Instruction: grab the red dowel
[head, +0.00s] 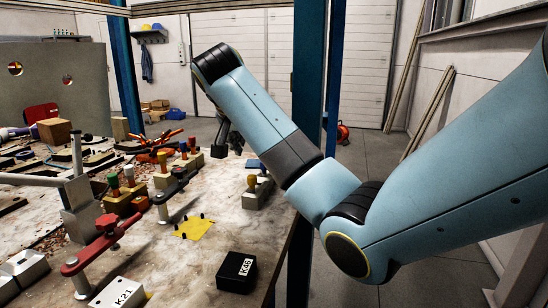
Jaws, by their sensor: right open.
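My right gripper (229,149) hangs from the blue arm, fingers down, to the right of that peg. It is open, with nothing seen between its fingers. It appears apart from the peg, though the depth between them is hard to judge. My left gripper is not in view.
A yellow-topped peg (251,183) stands in a block at right. A red-knobbed clamp (106,222), a black K46 box (237,271) and a yellow patch (193,228) lie nearer. Blue post (308,80) rises behind my arm.

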